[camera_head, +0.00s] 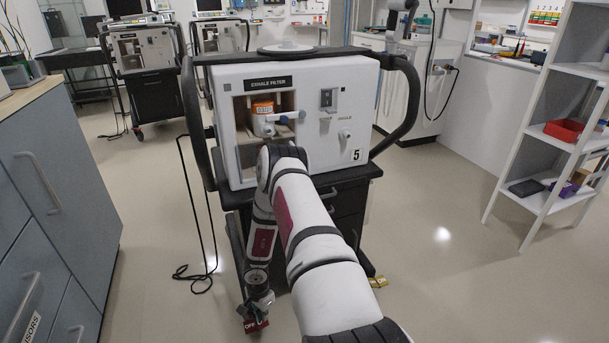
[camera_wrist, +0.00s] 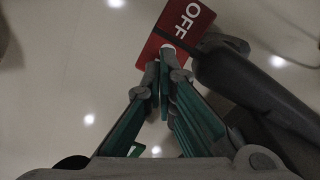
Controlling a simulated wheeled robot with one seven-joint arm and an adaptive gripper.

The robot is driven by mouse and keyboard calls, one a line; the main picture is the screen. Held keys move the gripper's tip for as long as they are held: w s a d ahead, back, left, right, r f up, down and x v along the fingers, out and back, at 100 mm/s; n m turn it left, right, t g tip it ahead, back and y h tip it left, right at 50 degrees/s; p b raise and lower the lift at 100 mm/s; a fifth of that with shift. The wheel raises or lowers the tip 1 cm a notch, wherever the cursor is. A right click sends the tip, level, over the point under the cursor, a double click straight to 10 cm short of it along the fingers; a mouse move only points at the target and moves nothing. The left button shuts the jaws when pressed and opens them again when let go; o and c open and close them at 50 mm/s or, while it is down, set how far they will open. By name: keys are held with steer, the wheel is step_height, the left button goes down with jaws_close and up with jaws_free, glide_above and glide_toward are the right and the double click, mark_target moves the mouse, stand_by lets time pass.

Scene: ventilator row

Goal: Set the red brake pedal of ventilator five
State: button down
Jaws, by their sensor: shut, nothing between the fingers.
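Ventilator five (camera_head: 340,150) stands in front of me in the head view, a white box marked 5 on a black cart. Its red brake pedal (camera_head: 250,327) is low at the cart's front left foot, partly hidden by my gripper (camera_head: 258,308). In the wrist view the red pedal (camera_wrist: 178,30) shows white letters OFF at the top. My gripper (camera_wrist: 165,62) is shut and empty, pointing down with its fingertips at the pedal's near edge. I cannot tell whether they touch it, or whether the pedal is pressed.
A yellow pedal (camera_head: 377,282) is at the cart's right foot. A black cable (camera_head: 200,215) hangs at the cart's left. A grey cabinet (camera_head: 70,180) stands at left and a white shelf (camera_head: 555,130) at right. Other ventilators (camera_head: 140,50) stand behind.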

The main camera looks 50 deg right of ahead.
steer(key=shift+a+f, duration=0.1)
steer(key=shift+f, duration=0.2)
steer(key=shift+f+b, duration=0.4)
steer(key=shift+f, duration=0.1)
steer(key=shift+r+p, duration=2.9)
steer(key=shift+r, duration=0.7)
